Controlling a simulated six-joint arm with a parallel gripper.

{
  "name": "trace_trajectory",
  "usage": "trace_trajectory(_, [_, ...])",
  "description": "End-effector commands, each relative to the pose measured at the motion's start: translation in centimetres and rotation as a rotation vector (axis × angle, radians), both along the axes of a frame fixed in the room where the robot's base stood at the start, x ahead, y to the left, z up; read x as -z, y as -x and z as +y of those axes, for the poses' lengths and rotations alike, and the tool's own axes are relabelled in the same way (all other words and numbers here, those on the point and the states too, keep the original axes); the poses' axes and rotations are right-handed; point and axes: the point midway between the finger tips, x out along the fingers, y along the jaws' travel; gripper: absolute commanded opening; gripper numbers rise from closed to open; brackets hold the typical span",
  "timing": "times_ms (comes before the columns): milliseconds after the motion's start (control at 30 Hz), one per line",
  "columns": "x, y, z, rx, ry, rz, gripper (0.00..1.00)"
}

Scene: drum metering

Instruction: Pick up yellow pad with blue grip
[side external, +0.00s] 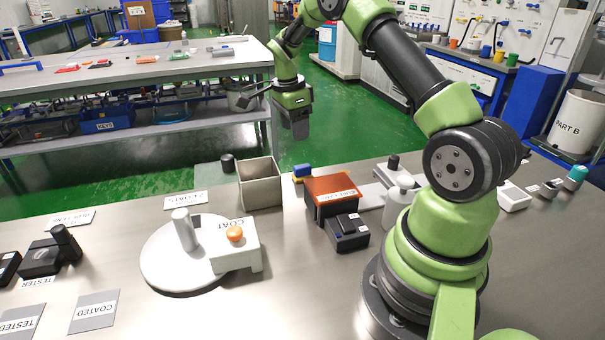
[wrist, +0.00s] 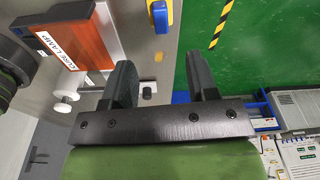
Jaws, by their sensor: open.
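The yellow pad with blue grip (side external: 301,171) sits near the far edge of the steel bench, between a grey open bin and the orange-topped box. It also shows in the wrist view (wrist: 161,16) at the top edge, partly cut off, with the blue grip on top of the yellow. My gripper (side external: 297,133) hangs pointing down, above and beyond the pad, near the bench's far side. In the wrist view my gripper (wrist: 163,80) has its two fingers spread with nothing between them, and the pad lies beyond the fingertips.
The orange cure lamp box (side external: 333,188) stands close beside the pad; it also shows in the wrist view (wrist: 78,48). The open bin (side external: 260,187) is on the pad's left. A round white turntable (side external: 165,262) with a coat unit (side external: 237,257) stands nearer. Green floor lies beyond the bench.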

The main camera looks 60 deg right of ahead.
Motion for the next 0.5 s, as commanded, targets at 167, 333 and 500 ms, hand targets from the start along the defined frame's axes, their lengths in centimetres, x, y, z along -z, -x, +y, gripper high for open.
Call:
trace_trajectory(167, [2.5, 0.4, -1.2, 0.086, 0.003, 0.026, 0.53])
trace_trajectory(333, [5.1, 0.7, -1.5, 0.087, 0.004, 0.028, 0.53])
trace_trajectory(500, [6.6, 0.8, -1.6, 0.086, 0.004, 0.025, 0.53])
